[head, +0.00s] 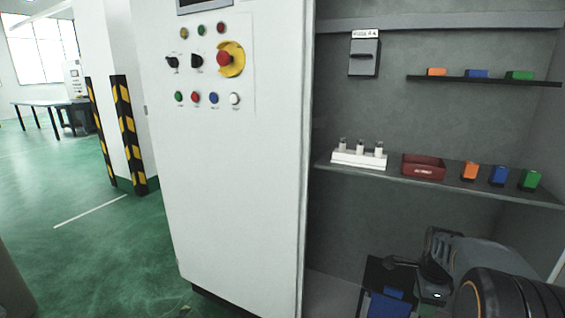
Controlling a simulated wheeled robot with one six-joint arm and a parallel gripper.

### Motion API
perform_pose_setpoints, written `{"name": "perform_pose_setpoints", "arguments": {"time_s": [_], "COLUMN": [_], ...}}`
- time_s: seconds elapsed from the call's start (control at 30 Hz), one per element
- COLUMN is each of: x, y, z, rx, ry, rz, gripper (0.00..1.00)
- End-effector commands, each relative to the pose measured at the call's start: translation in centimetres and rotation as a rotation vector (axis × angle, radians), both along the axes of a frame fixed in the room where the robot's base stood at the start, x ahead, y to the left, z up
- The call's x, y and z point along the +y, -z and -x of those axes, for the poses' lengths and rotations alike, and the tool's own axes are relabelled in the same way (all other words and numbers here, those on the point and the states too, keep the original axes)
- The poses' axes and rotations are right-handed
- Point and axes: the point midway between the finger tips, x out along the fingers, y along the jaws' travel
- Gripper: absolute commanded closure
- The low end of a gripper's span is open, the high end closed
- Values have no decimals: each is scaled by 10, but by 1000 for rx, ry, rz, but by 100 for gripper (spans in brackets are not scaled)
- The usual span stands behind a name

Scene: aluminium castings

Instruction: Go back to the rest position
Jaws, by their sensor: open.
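My gripper (412,264) is at the lower right, in front of the open cabinet and below its main shelf. Its jaws are open, and I see nothing held between them. My own arm hides part of the space behind it. The main shelf (395,174) carries a white holder (358,159) with 3 pale upright pieces, a dark red tray (424,167), and an orange block (469,171), a blue block (499,175) and a green block (530,180) at the right.
A narrow upper shelf (480,80) holds orange, blue and green pieces. A grey switch box (364,56) is on the back wall. A dark object with blue parts (388,306) is below my gripper. The white control cabinet (235,200) stands left; green floor (80,240) lies open beyond.

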Motion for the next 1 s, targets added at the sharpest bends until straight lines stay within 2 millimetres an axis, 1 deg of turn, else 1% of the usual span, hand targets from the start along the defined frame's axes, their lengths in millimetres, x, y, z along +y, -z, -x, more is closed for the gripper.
{"name": "perform_pose_setpoints", "arguments": {"time_s": [0.03,0.17,0.37,0.47,0.57,0.6,0.67,0.7,0.8,0.9,1.0], "x": [4,17,42,60,81,92,107,116,138,155,169], "y": [-14,-38,-89,-124,-169,-189,-219,-237,-279,-313,-339], "z": [1,4,11,18,28,33,43,49,66,81,95], "rx": [-5,-17,-44,-62,-84,-95,-111,-120,-143,-163,-177], "ry": [-29,-122,-323,-462,-644,-731,-870,-961,-1181,-1383,-1555], "rz": [3,11,31,47,69,81,100,115,151,189,225], "gripper": [56,56,56,56,56,56,56,56,56,56,56]}}
